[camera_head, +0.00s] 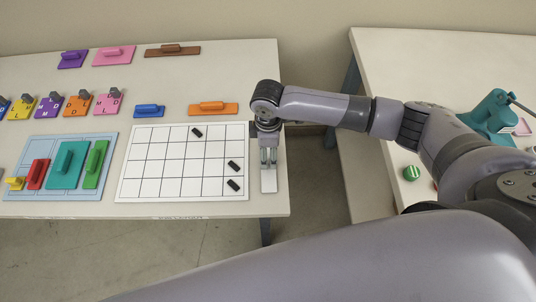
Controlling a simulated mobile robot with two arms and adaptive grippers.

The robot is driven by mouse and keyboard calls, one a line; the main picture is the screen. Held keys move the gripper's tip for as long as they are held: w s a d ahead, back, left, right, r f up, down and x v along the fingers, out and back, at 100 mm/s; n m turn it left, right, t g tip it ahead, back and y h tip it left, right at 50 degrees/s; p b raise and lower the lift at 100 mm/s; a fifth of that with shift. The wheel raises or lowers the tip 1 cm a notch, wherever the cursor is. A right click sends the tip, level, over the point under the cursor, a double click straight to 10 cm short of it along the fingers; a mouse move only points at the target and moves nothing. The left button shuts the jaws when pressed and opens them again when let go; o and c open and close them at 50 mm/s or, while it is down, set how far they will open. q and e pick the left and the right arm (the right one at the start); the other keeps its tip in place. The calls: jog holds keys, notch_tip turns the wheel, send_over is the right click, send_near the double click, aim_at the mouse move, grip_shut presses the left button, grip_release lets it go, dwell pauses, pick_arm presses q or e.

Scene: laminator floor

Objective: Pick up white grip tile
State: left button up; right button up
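My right gripper (268,157) points down near the right edge of the left table. Directly below and in front of it is a narrow whitish piece (269,183), which looks like the white grip tile. The fingers are close around its far end, where its grip would be. That part is hidden by the gripper, so I cannot tell whether the fingers are closed on it or whether it is lifted. My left gripper is not in view.
Left of the gripper lies a white grid board (146,190) with three small black pieces. A light blue tray (55,141) holds yellow, red, teal and green grip tiles. Blue (149,111) and orange (213,108) grip tiles lie behind the board. A second table (400,60) stands right, past a gap.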

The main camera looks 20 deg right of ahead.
jog(key=c, duration=0.9)
jog(key=shift+c, duration=0.5)
jog(key=shift+r, duration=0.1)
